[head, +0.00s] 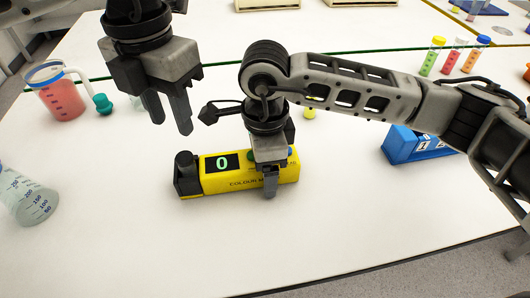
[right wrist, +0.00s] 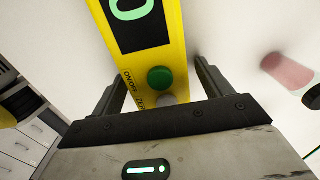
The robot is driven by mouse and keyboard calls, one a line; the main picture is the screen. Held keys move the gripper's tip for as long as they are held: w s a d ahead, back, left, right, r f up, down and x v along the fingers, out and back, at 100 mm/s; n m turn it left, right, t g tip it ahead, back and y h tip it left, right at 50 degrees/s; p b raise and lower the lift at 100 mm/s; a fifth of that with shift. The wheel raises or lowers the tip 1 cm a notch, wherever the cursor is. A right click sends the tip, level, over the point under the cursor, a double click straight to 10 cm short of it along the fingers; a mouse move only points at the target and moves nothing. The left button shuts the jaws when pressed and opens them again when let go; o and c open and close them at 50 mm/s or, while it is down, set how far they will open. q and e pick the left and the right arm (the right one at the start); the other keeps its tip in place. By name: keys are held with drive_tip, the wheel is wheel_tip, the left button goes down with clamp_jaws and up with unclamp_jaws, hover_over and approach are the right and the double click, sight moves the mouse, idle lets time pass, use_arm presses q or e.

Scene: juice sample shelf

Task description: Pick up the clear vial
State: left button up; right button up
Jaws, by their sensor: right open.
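No clear vial can be made out for certain in either view. A small pale object (head: 136,102), partly hidden behind my left gripper (head: 171,124), is too unclear to name. That gripper is open and empty above the table. My right gripper (head: 268,192) is over the right part of the yellow colour meter (head: 222,184), whose display reads 0. In the right wrist view, the open fingers of the right gripper (right wrist: 155,92) stand on either side of the meter (right wrist: 175,50), beside a green button (right wrist: 160,79). Contact cannot be told.
A blue block (head: 408,143) is at right. Coloured capped vials (head: 452,61) stand behind it. The front table is clear.

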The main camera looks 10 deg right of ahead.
drive_tip(key=c, duration=1.3)
use_arm(q)
drive_tip(key=o, duration=0.3)
drive_tip(key=shift+o, duration=0.2)
wheel_tip(320, 180, up, 3)
hover_over(184, 157)
drive_tip(key=shift+m, duration=0.4)
drive_tip(key=f, duration=0.6)
drive_tip(key=shift+w+d+f, duration=0.1)
drive_tip(key=shift+d+f, duration=0.1)
drive_tip(key=shift+f, duration=0.15)
drive_tip(key=shift+a+f, duration=0.15)
drive_tip(key=shift+f, duration=1.15)
drive_tip(key=shift+a+f, duration=0.1)
drive_tip(key=shift+f, duration=1.15)
